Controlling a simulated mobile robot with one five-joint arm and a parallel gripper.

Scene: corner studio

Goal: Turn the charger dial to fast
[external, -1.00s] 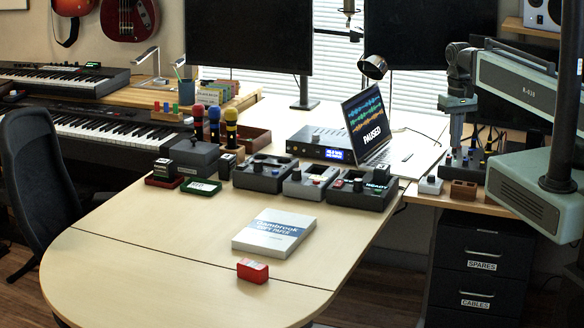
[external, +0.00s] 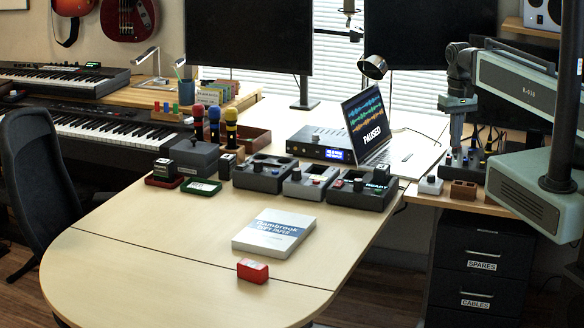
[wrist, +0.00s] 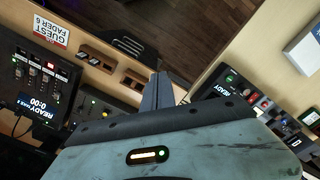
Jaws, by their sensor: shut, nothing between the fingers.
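My gripper (external: 456,143) is shut and empty, pointing down over the right side desk. It shows from behind in the wrist view (wrist: 159,88). Below and beside it stands a dark unit with small knobs and lights (external: 472,162). In the wrist view, a dark panel with green and yellow lights (wrist: 98,106) lies just left of the fingers, partly hidden by my gripper body. I cannot tell which unit is the charger, nor read any dial's setting. Contact between fingertips and a knob is not visible.
The open laptop (external: 366,125) is to the left. A dark unit marked READY (external: 362,190) sits on the main table. A book (external: 273,233) and red block (external: 252,270) lie in front.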

